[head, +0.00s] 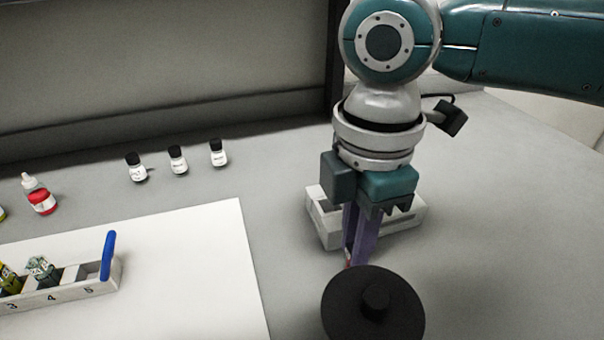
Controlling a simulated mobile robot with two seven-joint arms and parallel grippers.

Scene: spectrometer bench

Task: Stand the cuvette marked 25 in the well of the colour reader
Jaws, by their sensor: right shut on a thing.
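My left gripper is not in view.
A black disc with a knob (345,302) is in front of the fingers. Black-capped vials (178,160) and a red-labelled bottle (41,199) stand behind.

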